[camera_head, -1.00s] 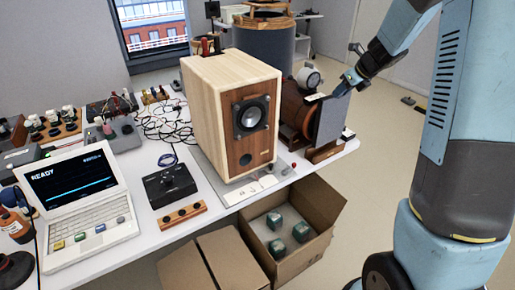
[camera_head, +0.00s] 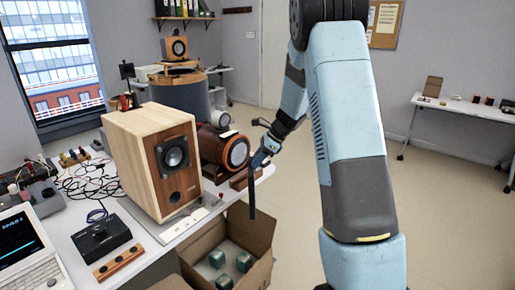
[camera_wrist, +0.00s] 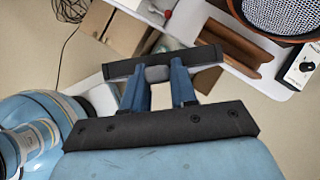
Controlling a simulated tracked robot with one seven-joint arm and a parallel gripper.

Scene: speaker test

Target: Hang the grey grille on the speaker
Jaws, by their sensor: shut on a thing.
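The speaker (camera_head: 130,150) is a pale wood box with a brown front and a dark round driver. It stands upright on the white table in the head view. My gripper (camera_head: 259,160) is to its right, past the table edge, shut on the grey grille (camera_head: 252,192). The grille hangs below the fingers and shows edge-on as a thin dark strip, apart from the speaker. In the wrist view, my gripper's blue fingers (camera_wrist: 158,80) end at the grille (camera_wrist: 200,56), seen as a dark bar across them. The grille's flat face is hidden.
A round orange-brown device (camera_head: 210,146) stands right of the speaker; its mesh (camera_wrist: 282,12) shows in the wrist view. A brown slotted wooden stand (camera_wrist: 228,45) is near it. An open cardboard box (camera_head: 262,232) with green blocks sits below. Floor to the right is clear.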

